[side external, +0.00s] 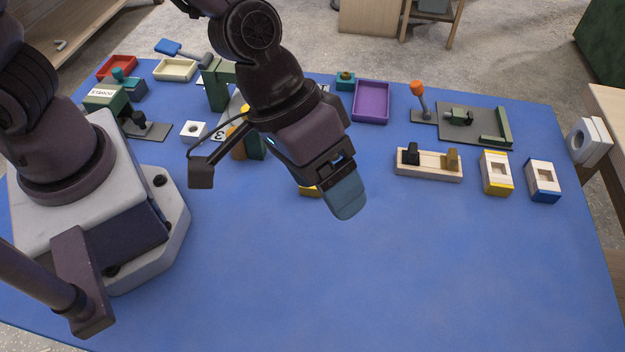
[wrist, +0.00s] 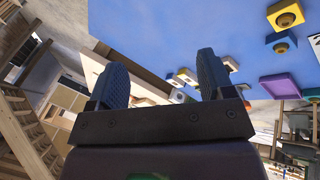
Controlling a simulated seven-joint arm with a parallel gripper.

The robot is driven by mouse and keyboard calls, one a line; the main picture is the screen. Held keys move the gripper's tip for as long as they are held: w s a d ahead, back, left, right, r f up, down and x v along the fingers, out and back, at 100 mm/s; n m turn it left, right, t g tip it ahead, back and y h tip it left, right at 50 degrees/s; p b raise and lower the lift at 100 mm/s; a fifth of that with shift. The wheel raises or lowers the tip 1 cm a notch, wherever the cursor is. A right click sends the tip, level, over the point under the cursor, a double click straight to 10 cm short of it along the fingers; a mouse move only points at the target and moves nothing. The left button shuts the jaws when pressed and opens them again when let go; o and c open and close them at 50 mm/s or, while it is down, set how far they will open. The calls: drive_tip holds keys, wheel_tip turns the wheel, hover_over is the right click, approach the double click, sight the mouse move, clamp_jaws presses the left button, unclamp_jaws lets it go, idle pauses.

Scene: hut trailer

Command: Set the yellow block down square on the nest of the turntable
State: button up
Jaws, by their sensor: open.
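A small yellow piece (side external: 310,191), which looks like the yellow block, shows just behind my gripper on the blue table; most of it is hidden. A yellow block with a round brown centre (wrist: 285,16) shows at the top right of the wrist view; I cannot tell if it is the same piece. My gripper (side external: 345,196) is above the middle of the table, tilted. In the wrist view its two fingers (wrist: 160,72) are spread with nothing between them. I cannot pick out the turntable or its nest for certain; my arm hides part of the back of the table.
A purple tray (side external: 371,103), a grey plate with green parts (side external: 480,128) and an orange-knobbed lever (side external: 418,95) stand at the back. A wooden holder (side external: 430,165), a yellow-edged box (side external: 496,174) and a blue-edged box (side external: 543,181) stand right. The front table is clear.

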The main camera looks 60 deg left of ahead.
wheel_tip(320, 180, down, 11)
drive_tip(key=d+n+t+y, duration=0.1)
drive_tip(key=n+t+y, duration=0.2)
drive_tip(key=n+y, duration=0.15)
drive_tip(key=w+a+f+n+y, duration=0.1)
drive_tip(key=a+y, duration=0.1)
drive_tip(key=a, duration=0.2)
drive_tip(key=w+a+f+n+y, duration=0.1)
drive_tip(key=w+a+n+y, duration=0.1)
drive_tip(key=a, duration=0.1)
drive_tip(key=w+a+f+n+t+y, duration=0.1)
drive_tip(key=w+a+f+y, duration=0.1)
drive_tip(key=a, duration=0.2)
drive_tip(key=shift+w+a+n+y, duration=0.1)
drive_tip(key=shift+a+n+y, duration=0.2)
drive_tip(key=shift+n+y, duration=0.05)
drive_tip(key=shift+x, duration=2.7)
drive_tip(key=shift+f, duration=0.15)
drive_tip(key=shift+c, duration=0.4)
drive_tip(key=c, duration=1)
